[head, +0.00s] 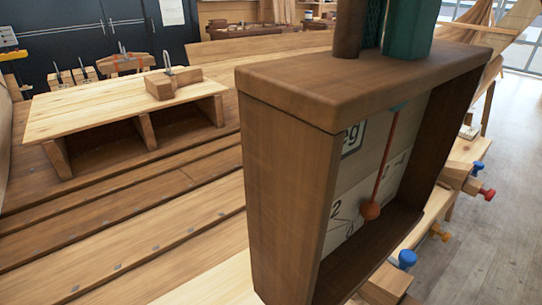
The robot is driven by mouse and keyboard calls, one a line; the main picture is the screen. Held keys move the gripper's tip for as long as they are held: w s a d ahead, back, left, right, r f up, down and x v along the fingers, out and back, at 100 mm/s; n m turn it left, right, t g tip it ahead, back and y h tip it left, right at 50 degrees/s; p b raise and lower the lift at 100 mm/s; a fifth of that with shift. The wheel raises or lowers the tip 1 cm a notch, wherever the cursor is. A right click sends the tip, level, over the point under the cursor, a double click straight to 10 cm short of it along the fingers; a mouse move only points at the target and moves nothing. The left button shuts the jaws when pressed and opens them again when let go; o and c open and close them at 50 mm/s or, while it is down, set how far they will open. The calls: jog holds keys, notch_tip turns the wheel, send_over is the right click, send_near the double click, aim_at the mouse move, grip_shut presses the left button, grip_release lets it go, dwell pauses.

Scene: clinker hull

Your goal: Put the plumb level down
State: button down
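The plumb level (290,185) is a tall brown wooden box frame, large and close in the right half of the head view. It looks upright. I cannot tell whether the green parts are my gripper's fingers or part of the level. The level's lower end is cut off, so its contact with anything below is hidden.
A pale-topped wooden stand (95,108) with two open bays sits on the planks at the left, with a small wooden block and metal hook (172,82) on top. Bare hull planks (140,225) lie between. Clamps with blue and red knobs (487,194) line the right edge.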

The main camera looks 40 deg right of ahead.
jog(key=w+a+f+p, duration=0.1)
jog(key=w+f+p, duration=0.1)
jog(key=w+f, duration=0.8)
jog(key=shift+w+f, duration=0.2)
jog(key=shift+f, duration=0.5)
jog(key=shift+a+f, duration=0.1)
jog(key=shift+f+b, duration=0.35)
jog(key=shift+b, duration=0.15)
jog(key=c, duration=1.1)
grip_release()
jog(key=shift+o, duration=0.2)
notch_tip(320, 180, up, 13)
jog(key=shift+a, duration=0.4)
